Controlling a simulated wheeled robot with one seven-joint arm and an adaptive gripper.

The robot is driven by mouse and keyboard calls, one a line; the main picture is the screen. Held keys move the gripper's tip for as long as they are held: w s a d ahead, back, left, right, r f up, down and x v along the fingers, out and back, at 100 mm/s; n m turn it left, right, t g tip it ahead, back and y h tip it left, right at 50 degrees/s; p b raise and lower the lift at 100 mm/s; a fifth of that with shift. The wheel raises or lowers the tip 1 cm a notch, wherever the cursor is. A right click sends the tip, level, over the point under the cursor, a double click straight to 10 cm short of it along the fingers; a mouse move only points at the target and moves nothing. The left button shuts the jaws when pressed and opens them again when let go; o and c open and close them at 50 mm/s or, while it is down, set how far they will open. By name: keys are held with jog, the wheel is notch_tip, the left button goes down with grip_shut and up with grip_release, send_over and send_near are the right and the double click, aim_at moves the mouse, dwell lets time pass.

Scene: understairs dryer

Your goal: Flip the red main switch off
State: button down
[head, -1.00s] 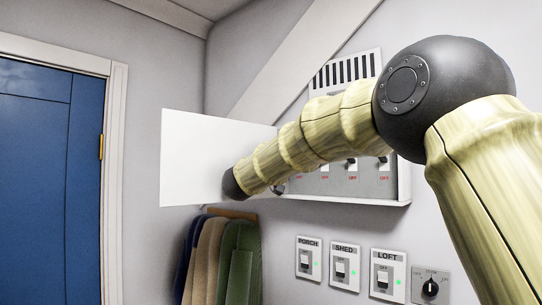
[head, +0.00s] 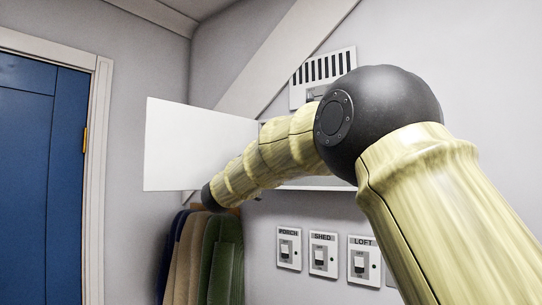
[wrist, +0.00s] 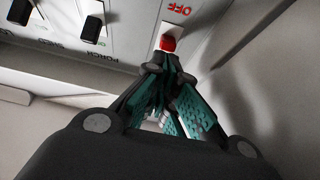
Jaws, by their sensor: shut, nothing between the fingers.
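The red main switch (wrist: 168,42) is a small red toggle in a pale slot on the panel (wrist: 130,22) in the wrist view. A red OFF label, upside down there, lies just above it. My gripper (wrist: 165,68) is shut and empty, with its fingertips right at the red toggle. I cannot tell whether they touch it. In the head view my arm covers most of the panel, and the red switch and my gripper are hidden.
The panel's white door (head: 195,145) stands open at left. Black switches (wrist: 91,28) sit beside the red one. Porch (head: 289,247), shed (head: 323,254) and loft (head: 363,262) switches are on the wall below. Coats (head: 222,260) hang below the door; a vent (head: 323,70) is above.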

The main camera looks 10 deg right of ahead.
jog(key=s+a+f+b, duration=0.2)
jog(key=s+a+f, duration=0.1)
jog(key=f, duration=0.2)
jog(key=shift+s+a+b, duration=0.25)
jog(key=shift+a+b, duration=0.05)
jog(key=shift+b, duration=0.05)
jog(key=shift+f, duration=0.15)
